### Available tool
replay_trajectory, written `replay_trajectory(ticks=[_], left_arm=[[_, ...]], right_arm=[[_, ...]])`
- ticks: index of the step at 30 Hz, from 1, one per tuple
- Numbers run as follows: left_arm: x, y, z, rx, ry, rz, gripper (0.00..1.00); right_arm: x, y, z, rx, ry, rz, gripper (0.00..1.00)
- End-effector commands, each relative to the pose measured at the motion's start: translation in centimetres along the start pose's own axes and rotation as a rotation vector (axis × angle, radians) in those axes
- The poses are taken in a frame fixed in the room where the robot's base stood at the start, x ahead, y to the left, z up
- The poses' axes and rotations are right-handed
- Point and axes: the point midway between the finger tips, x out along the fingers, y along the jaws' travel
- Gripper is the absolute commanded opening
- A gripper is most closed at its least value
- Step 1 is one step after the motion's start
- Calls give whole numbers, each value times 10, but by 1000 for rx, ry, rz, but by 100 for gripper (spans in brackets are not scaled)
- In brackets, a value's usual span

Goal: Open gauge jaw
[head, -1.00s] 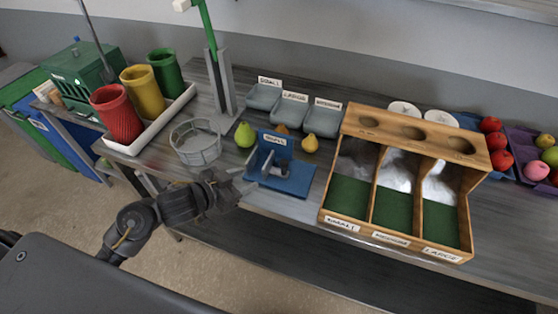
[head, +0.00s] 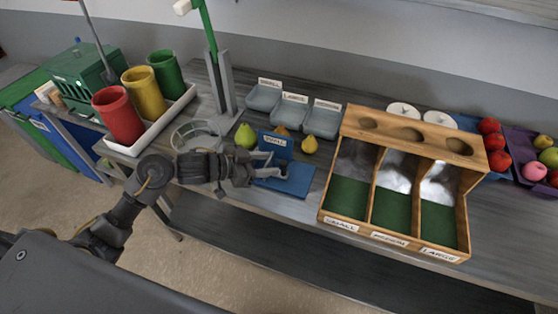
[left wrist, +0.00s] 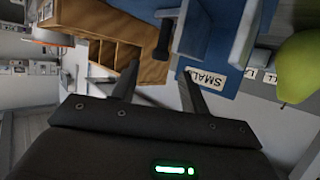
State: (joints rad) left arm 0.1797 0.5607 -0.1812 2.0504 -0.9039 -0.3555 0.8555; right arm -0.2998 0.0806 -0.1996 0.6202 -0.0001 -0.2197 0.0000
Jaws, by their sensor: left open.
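The blue gauge (head: 296,182) stands near the table's front edge, with an upright plate labelled SMALL and a flat blue base. In the left wrist view the gauge (left wrist: 240,45) fills the upper right, with its label, blue-grey jaw parts and a small black handle (left wrist: 164,40). My left gripper (head: 268,165) is at the gauge's left side, in front of the upright plate. In the left wrist view its two fingers (left wrist: 159,72) are apart, with the black handle just beyond the gap. I cannot tell if a finger touches the gauge. My right gripper is not in view.
A green pear (head: 245,136) and a wire basket (head: 192,135) are close to my left arm. A yellow pear (head: 309,144) stands behind the gauge. A wooden sorting box (head: 340,224) is to the right. Grey labelled trays (head: 293,112) stand behind. Coloured cups (head: 118,115) are at left.

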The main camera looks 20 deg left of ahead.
Motion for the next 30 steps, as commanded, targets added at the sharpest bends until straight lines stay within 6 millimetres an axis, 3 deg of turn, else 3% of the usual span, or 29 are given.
replay_trajectory(ticks=[3, 9, 20, 30], left_arm=[[20, 0, -2, -3, 2, 0, 45], [41, 0, -1, -1, 1, 0, 45], [46, 0, 0, 1, 0, -1, 45], [46, 0, 0, 0, -1, -1, 2]], right_arm=[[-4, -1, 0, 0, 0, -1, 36], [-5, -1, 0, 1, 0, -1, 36], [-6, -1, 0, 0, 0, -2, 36], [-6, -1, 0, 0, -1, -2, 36]])
